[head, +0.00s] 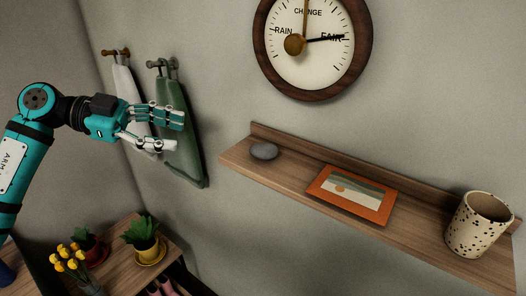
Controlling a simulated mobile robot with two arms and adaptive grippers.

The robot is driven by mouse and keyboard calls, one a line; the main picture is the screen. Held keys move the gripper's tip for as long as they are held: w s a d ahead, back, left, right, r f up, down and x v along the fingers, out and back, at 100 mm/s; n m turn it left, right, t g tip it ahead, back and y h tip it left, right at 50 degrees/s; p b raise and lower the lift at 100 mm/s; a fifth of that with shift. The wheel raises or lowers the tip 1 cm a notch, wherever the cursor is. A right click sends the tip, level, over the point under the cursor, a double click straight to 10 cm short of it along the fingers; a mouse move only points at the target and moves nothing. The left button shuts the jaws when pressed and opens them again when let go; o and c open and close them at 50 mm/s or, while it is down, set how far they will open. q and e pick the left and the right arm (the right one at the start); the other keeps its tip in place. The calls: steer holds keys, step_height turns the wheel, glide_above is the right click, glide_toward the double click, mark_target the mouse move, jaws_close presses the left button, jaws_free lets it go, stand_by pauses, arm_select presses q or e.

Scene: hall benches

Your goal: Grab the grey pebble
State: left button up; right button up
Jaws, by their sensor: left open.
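The grey pebble (264,151) lies near the left end of a wooden wall shelf (295,165). It is a smooth, flattened oval. My left gripper (178,133) is open and empty, in the air to the left of the pebble and apart from it. Its fingers point right, in front of the hanging cloths in the picture. My right gripper is not in view.
An orange-framed picture (352,194) lies on the shelf right of the pebble, and a speckled cup (478,224) stands at the right end. A round dial (313,45) hangs above. Towels hang left, including a green one (180,145). Potted plants (143,239) stand below.

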arm_select(q)
steer(key=b, duration=0.4)
glide_toward(255, 147)
steer(key=x, duration=0.4)
steer(key=shift+d+f, duration=0.15)
steer(key=shift+f, duration=0.15)
steer(key=shift+w+d, duration=0.1)
steer(key=shift+d, duration=0.4)
steer(key=b+x, duration=0.2)
steer(key=x, duration=0.3)
steer(key=shift+w+d, duration=0.1)
steer(key=shift+d, duration=0.15)
steer(key=shift+a, duration=0.1)
steer(key=shift+a, duration=0.1)
steer(key=shift+c, duration=0.9)
steer(key=c, duration=0.6)
